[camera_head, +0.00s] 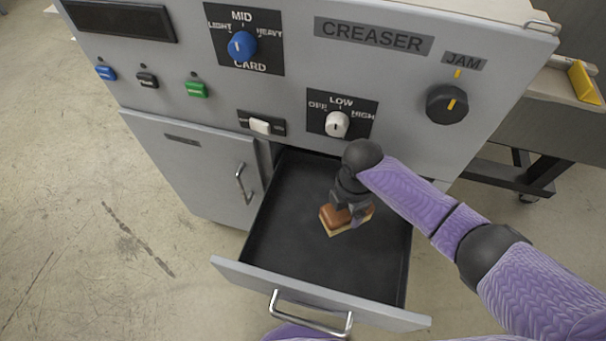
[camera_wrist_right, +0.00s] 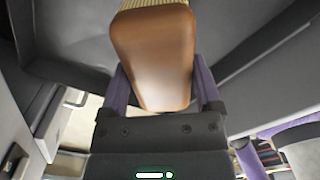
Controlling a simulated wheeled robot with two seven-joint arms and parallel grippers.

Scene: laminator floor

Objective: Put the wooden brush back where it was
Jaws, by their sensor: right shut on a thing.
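The wooden brush (camera_head: 333,219) has a brown block and pale bristles. My right gripper (camera_head: 350,209) is shut on it, inside or just above the open drawer (camera_head: 290,215) of the creaser machine. I cannot tell whether the brush touches the drawer floor. In the right wrist view the brush (camera_wrist_right: 155,55) sits between the two purple fingers (camera_wrist_right: 164,92), with its bristles at the top edge. My left gripper does not show in either view.
The drawer has dark walls and a front with a metal handle (camera_head: 310,315). Its visible floor is otherwise empty. The machine's panel (camera_head: 290,80) with knobs and switches rises behind it. A closed cabinet door (camera_head: 190,165) is at left. A side table (camera_head: 550,125) stands at right.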

